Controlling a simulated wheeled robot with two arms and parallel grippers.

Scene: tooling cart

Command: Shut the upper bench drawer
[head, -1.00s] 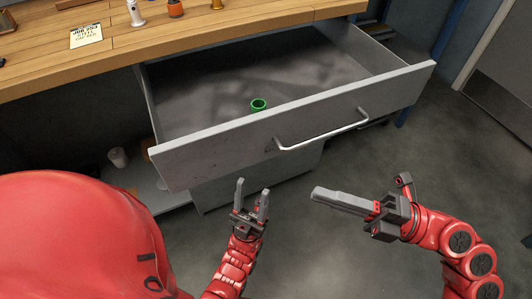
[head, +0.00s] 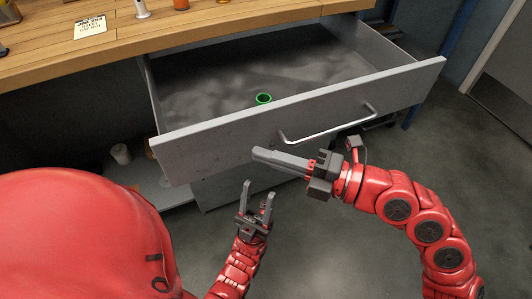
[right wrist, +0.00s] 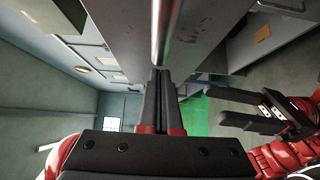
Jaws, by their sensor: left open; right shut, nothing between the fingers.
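The upper bench drawer (head: 215,146) is pulled far out from under the wooden bench top. Its grey front carries a silver bar handle (head: 327,132), and a small green ring-shaped item (head: 264,98) lies inside. My right gripper (head: 256,153) is shut and empty, its fingers pointing left in front of the drawer front, below and left of the handle. In the right wrist view its shut fingertips (right wrist: 160,72) appear close to the bar handle (right wrist: 160,30); contact cannot be told. My left gripper (head: 258,187) is open and empty, pointing up, below the drawer front.
The wooden bench top (head: 60,60) holds a paper note (head: 90,27), a white bottle and an orange item near its edge. The floor to the right is clear.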

